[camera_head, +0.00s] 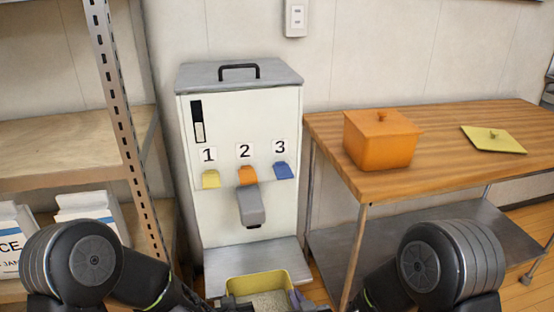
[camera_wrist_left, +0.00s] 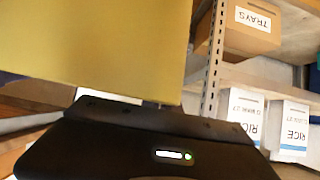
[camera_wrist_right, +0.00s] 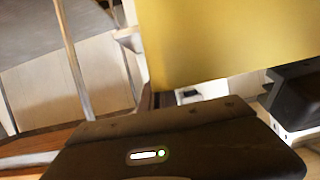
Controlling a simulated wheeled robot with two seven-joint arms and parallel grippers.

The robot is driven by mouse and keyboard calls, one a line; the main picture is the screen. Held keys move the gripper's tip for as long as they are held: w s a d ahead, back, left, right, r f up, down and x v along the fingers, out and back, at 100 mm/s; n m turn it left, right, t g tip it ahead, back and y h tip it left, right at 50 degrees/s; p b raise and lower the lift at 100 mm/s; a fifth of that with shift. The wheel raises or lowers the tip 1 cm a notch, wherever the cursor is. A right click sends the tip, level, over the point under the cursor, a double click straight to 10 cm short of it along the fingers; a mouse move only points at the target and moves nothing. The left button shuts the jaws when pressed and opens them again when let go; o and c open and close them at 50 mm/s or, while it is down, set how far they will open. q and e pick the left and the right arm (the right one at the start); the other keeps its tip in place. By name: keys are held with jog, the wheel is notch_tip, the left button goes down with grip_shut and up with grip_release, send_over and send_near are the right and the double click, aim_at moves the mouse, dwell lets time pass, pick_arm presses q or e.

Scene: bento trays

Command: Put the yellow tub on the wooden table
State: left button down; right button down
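The yellow tub (camera_head: 288,277) is at the bottom edge of the head view, in front of the dispenser, with pale rice-like grains inside. My left gripper (camera_head: 232,301) and right gripper (camera_head: 299,299) are at its two opposite sides. Its yellow wall fills much of the left wrist view (camera_wrist_left: 90,45) and the right wrist view (camera_wrist_right: 225,40), close to each gripper. No surface shows under it, so it appears held between both grippers; the fingertips are hidden. The wooden table (camera_head: 455,178) stands at the right.
An orange lidded tub (camera_head: 380,145) stands on the table's left part, and a yellow lid (camera_head: 493,140) lies farther right. The tabletop between and before them is clear. The numbered dispenser (camera_head: 240,130) stands behind the tub. Shelves (camera_head: 70,145) with rice packs are at left.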

pick_arm(q)
jog(key=shift+s, duration=0.1)
pick_arm(e)
jog(key=shift+s+a+r, duration=0.1)
jog(key=shift+s, duration=0.1)
pick_arm(q)
jog(key=shift+r, duration=0.2)
pick_arm(e)
jog(key=shift+w+r, duration=0.1)
jog(key=shift+w, duration=0.05)
